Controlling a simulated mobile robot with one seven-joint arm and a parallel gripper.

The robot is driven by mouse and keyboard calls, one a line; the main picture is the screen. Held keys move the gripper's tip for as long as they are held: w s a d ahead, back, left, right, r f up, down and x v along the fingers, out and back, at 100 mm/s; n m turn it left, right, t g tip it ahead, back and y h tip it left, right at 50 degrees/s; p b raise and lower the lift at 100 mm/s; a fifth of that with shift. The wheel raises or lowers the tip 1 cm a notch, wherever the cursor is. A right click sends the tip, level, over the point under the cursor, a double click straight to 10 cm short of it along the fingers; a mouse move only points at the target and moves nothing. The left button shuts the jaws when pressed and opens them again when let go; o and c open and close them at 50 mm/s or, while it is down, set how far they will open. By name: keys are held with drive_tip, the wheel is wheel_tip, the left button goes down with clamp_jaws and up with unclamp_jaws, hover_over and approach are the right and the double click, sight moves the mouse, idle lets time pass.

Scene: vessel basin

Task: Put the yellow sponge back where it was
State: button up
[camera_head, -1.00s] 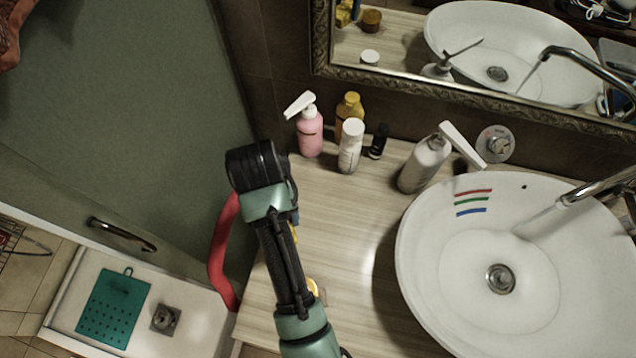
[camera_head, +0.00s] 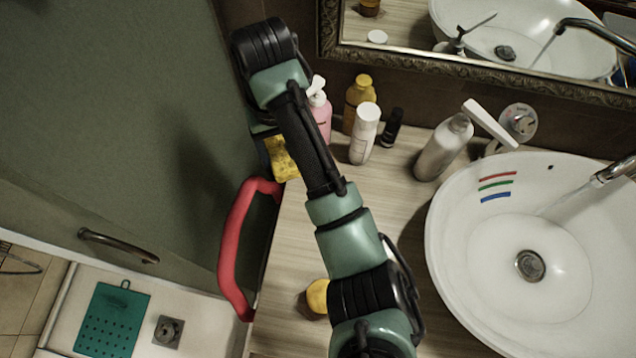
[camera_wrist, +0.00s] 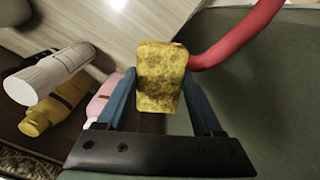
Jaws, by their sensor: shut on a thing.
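The yellow sponge (camera_head: 283,160) shows in the head view beside my forearm, at the left end of the wooden counter (camera_head: 290,235), near the red curved handle. In the wrist view the sponge (camera_wrist: 160,95) is a speckled yellow block between the two blue fingers. My gripper (camera_wrist: 160,74) is shut on it. In the head view my arm hides most of the gripper. I cannot tell whether the sponge touches the counter.
The red handle (camera_head: 232,250) curves along the counter's left edge. A pink pump bottle (camera_head: 322,117), yellow bottle (camera_head: 359,95), white bottle (camera_head: 364,135) and black bottle (camera_head: 391,128) stand at the back. A grey dispenser (camera_head: 442,150) stands by the white basin (camera_head: 445,265).

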drive_tip(key=d+f+n+b, duration=0.1)
drive_tip(key=f+b, duration=0.1)
drive_tip(key=f, duration=0.2)
drive_tip(key=w+d+f+n+b, duration=0.1)
drive_tip(key=d+f+b, duration=0.1)
drive_tip(key=f, duration=0.2)
drive_tip(key=d+f+n+b, duration=0.1)
drive_tip(key=d+f+b, duration=0.1)
drive_tip(key=f, duration=0.2)
drive_tip(key=shift+w+d+f, duration=0.2)
drive_tip(key=shift+d+f, duration=0.05)
drive_tip(key=shift+f, duration=0.1)
drive_tip(key=shift+f, duration=0.1)
drive_tip(key=o, duration=1.3)
wheel_tip(320, 180, up, 12)
drive_tip(key=p, duration=0.2)
